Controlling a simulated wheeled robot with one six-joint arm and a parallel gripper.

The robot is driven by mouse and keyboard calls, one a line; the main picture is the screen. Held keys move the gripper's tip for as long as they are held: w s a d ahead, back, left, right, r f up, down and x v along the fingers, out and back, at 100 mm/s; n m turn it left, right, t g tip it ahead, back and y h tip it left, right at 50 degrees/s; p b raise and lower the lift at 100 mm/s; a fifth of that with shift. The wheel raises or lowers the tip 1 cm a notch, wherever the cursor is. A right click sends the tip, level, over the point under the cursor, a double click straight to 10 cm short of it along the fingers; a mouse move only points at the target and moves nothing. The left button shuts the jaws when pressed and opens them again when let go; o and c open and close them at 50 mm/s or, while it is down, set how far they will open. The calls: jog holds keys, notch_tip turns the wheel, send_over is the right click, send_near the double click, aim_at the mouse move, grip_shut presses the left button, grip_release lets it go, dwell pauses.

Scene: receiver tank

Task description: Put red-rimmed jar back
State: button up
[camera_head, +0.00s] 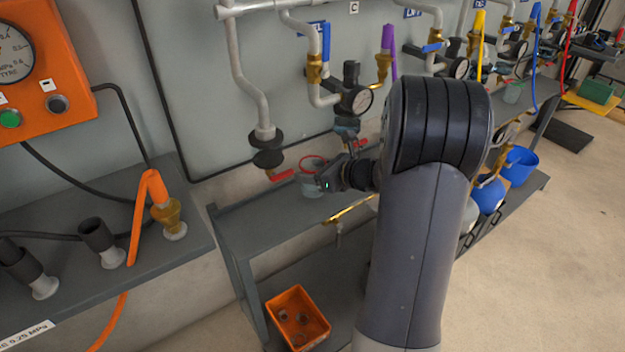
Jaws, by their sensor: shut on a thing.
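The red-rimmed jar (312,183) is a small clear jar with a red ring at its top. It is upright at the grey shelf (235,217), below and right of a black pipe fitting with a red handle. My gripper (328,180) reaches in from the right and is shut on the jar. The arm comes from the lower right. The jar's right side is partly hidden by the gripper, and I cannot tell whether its base touches the shelf.
A red valve handle (281,176) is close left of the jar. A gauge (359,99) and pipes hang above. A brass pipe (348,210) runs along the shelf front. An orange bin (297,318) with several small round things stands below. The shelf's left part is clear.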

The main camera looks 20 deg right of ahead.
notch_tip(320, 180, down, 2)
jog(key=shift+f, duration=0.15)
jog(key=shift+w+f+b, duration=0.15)
jog(key=shift+w+b, duration=0.05)
jog(key=shift+b, duration=0.2)
jog(key=o, duration=1.1)
